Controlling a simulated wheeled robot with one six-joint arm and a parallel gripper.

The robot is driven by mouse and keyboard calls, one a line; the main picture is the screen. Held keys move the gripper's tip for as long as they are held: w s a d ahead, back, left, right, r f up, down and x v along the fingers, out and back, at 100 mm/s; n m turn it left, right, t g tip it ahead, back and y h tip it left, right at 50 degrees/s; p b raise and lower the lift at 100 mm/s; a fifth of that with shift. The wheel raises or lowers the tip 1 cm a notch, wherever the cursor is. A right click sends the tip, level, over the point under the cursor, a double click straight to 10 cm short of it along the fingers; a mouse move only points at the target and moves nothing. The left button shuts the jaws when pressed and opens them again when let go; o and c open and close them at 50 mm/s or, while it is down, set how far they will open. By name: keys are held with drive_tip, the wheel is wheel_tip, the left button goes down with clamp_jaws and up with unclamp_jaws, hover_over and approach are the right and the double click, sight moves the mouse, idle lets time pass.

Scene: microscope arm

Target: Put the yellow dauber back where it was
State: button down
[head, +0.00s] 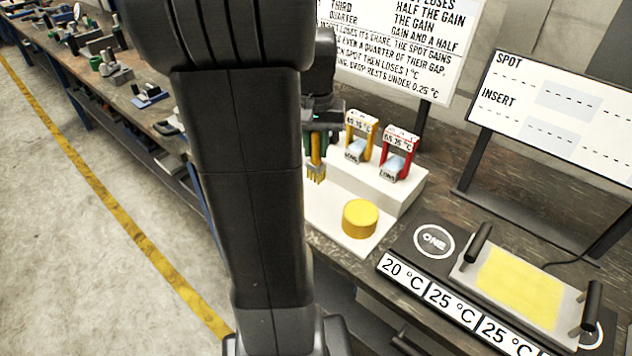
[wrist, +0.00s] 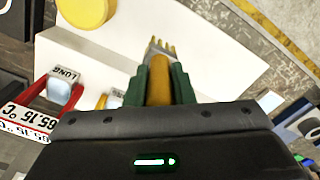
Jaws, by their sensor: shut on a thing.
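The yellow dauber (head: 316,170) hangs upright below my gripper (head: 316,135), its several-pronged yellow end pointing down. In the wrist view my gripper (wrist: 159,85) is shut, its green fingers on either side of the dauber's yellow handle (wrist: 159,82). The prongs (wrist: 160,46) stick out past the fingertips. The dauber is over the left part of a white stepped stand (head: 385,187); I cannot tell if its tip touches the stand. A round yellow block (head: 360,219) sits on the stand's lower level, right of and nearer than the dauber; it also shows in the wrist view (wrist: 86,8).
A yellow-framed holder (head: 359,140) and a red-framed holder (head: 394,155), both reading 65.15 °C, stand on the raised step. A plate with a yellow patch (head: 518,287) and black handles lies at right. Display boards (head: 555,110) stand behind.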

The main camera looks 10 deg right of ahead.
sight(316, 163)
wheel_tip(316, 163, down, 7)
drive_tip(key=shift+r, duration=0.15)
idle(0.4)
drive_tip(key=shift+f, duration=0.25)
drive_tip(key=c, duration=1.2)
unclamp_jaws()
drive_tip(key=shift+r, duration=0.1)
drive_tip(key=shift+c, duration=0.2)
drive_tip(key=shift+r, duration=0.1)
wheel_tip(316, 163, up, 12)
drive_tip(key=shift+r, duration=0.1)
